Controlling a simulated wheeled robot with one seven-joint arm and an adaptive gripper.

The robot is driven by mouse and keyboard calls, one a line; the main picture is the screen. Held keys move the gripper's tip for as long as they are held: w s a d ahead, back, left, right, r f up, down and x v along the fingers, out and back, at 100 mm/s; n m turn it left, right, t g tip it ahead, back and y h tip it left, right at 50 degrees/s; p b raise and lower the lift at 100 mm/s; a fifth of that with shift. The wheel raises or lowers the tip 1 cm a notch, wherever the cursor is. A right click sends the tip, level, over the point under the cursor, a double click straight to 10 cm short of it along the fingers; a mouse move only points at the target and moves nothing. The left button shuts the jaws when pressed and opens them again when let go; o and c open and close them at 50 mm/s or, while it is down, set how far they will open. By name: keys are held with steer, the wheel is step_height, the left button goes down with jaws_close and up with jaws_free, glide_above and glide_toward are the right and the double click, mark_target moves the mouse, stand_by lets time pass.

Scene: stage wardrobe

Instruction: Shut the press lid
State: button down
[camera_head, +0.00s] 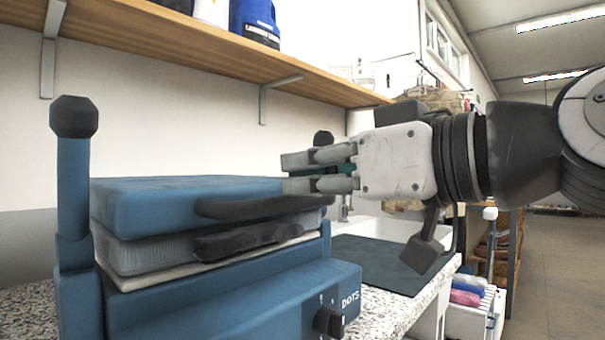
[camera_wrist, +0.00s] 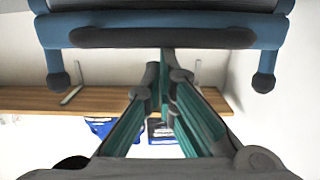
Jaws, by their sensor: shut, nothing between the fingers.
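The blue press (camera_head: 240,310) stands on the speckled counter at the left of the head view. Its blue lid (camera_head: 180,205) lies about level, low over the pale pressing bed (camera_head: 210,265); I cannot tell whether the two are fully in contact. A dark handle (camera_head: 265,207) runs along the lid's front edge. My gripper (camera_head: 286,174) is shut and empty, at the lid's right end, just above the handle in the picture. In the wrist view, my fingertips (camera_wrist: 165,60) point at a dark handle bar (camera_wrist: 160,37) on the blue press; contact is unclear.
A wooden shelf (camera_head: 200,45) with bottles runs along the wall above the press. A dark mat (camera_head: 375,262) lies on the counter to the right. A white bin (camera_head: 465,310) with folded cloths stands beyond the counter's edge. Open floor lies at the far right.

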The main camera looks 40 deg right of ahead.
steer(key=shift+f+b, duration=0.4)
steer(key=shift+f, duration=0.5)
steer(key=shift+r, duration=0.1)
step_height(320, 180, up, 5)
steer(key=p, duration=0.2)
steer(key=f+p+v, duration=0.1)
steer(key=f+v, duration=0.1)
steer(key=v, duration=0.7)
steer(key=shift+s+d, duration=0.15)
steer(key=shift+s, duration=0.1)
